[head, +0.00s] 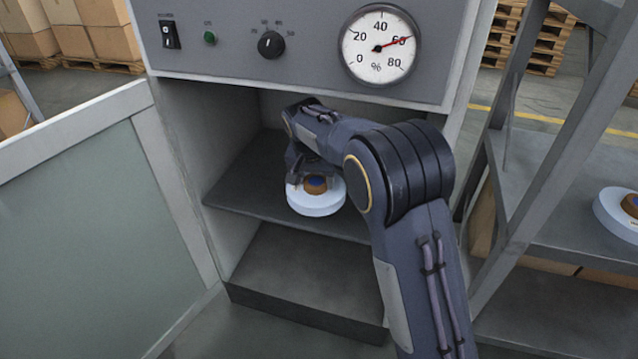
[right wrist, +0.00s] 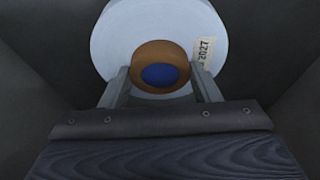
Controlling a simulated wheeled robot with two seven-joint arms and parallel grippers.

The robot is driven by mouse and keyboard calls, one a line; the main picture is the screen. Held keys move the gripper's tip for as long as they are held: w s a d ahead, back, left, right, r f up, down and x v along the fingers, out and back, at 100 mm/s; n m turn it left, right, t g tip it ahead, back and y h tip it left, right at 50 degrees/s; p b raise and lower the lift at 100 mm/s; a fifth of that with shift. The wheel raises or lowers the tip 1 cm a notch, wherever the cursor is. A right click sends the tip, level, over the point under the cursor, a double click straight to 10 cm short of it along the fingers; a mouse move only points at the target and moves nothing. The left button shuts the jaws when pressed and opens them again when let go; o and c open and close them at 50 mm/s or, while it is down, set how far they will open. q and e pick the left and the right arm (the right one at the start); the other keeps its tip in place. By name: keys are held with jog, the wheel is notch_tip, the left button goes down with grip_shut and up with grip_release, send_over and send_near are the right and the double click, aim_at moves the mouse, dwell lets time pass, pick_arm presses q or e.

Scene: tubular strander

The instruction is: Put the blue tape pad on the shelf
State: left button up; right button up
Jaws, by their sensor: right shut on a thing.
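The blue tape pad (head: 317,203) is a pale bluish-white disc with a brown hub and a blue centre. It is at the cabinet's open front, by the front part of the dark grey shelf (head: 250,185). In the right wrist view the pad (right wrist: 115,40) carries a label reading 2027. My right gripper (head: 313,182) is shut on the pad, with its fingers on either side of the brown hub. I cannot tell whether the pad touches the shelf or hangs just above it. My left gripper is not in view.
A control panel with a gauge (head: 379,46) overhangs the opening. The open cabinet door (head: 80,220) stands at left. A lower compartment (head: 300,270) is empty. A metal rack (head: 575,225) at right holds a similar disc (head: 612,212). The visible shelf left of the pad is clear.

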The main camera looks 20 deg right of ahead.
aim_at(319, 181)
jog(key=w+d, duration=0.2)
jog(key=shift+w, duration=0.4)
notch_tip(319, 181, down, 4)
jog(key=shift+a+r+b, duration=0.1)
jog(key=shift+r+b, duration=0.1)
jog(key=shift+b, duration=0.95)
jog(key=shift+s+r, duration=0.1)
jog(key=o, duration=1.1)
jog(key=shift+o, duration=0.2)
